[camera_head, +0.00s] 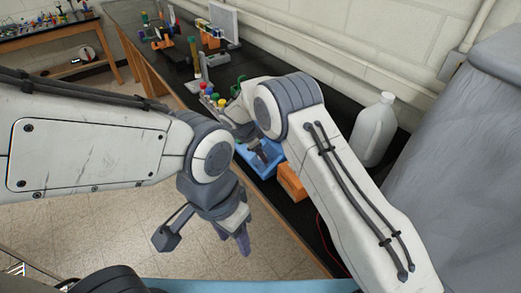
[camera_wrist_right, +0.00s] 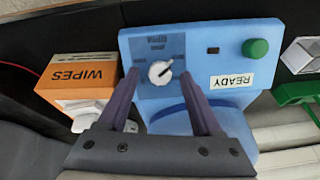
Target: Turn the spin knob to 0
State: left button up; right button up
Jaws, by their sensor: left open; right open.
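The spin knob (camera_wrist_right: 160,72) is a round white dial on the face of a light blue device (camera_wrist_right: 220,125). Its small markings are too blurred to read, so I cannot tell its exact setting. My right gripper (camera_wrist_right: 160,76) is open, with one dark finger on each side of the knob; I cannot tell whether they touch it. In the head view the blue device (camera_head: 272,163) is partly hidden by my right arm, and the knob cannot be made out. My left gripper (camera_head: 242,242) is open and empty, hanging over the floor in front of the bench.
An orange wipes box (camera_wrist_right: 78,78) stands left of the device in the wrist view. The device also carries a green button (camera_wrist_right: 255,48) and a READY label (camera_wrist_right: 232,80). A white jug (camera_head: 375,130) stands on the black bench near the wall.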

jog(key=shift+w+d+f, duration=0.15)
jog(key=shift+d+f, duration=0.05)
jog(key=shift+f, duration=0.4)
grip_shut()
